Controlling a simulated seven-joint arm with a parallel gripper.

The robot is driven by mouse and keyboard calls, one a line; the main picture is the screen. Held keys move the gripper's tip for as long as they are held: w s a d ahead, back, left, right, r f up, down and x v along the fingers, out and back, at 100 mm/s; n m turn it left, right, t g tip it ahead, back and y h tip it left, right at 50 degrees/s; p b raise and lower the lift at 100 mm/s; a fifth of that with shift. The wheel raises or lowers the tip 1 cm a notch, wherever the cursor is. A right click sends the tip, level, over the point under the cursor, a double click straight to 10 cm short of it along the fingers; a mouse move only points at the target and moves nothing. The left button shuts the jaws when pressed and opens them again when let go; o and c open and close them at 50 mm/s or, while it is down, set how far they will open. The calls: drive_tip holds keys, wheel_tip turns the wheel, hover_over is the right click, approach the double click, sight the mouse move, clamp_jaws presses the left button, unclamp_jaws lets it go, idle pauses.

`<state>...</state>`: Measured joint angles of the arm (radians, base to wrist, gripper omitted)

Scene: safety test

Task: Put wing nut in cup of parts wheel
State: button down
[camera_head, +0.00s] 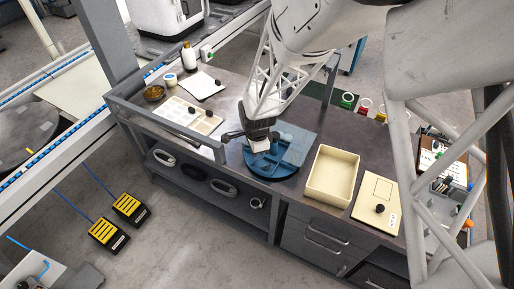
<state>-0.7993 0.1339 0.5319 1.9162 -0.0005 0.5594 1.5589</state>
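The parts wheel (265,169) is a round blue piece on the dark workbench, near its front edge. A translucent blue sheet or cover (299,150) shows over its right side. My gripper (260,146) is at the far left part of the wheel, low over it, and hides some of it. A small pale block shows at the gripper's end. The fingers are too small and dark to tell if they are open or shut. I cannot make out the wing nut or the separate cups of the wheel.
A beige open bin (331,198) and a beige board with a black knob (376,208) stand right of the wheel. A beige tray (208,124), brown bowl (154,93), white bottle (189,56) and white sheet (203,84) are at the left. A grey rail (165,130) borders the bench's left side.

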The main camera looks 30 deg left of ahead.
drive_tip(key=shift+f, duration=1.35)
drive_tip(key=c, duration=1)
unclamp_jaws()
drive_tip(key=shift+r, duration=0.1)
wheel_tip(320, 180, up, 7)
drive_tip(key=shift+r, duration=0.35)
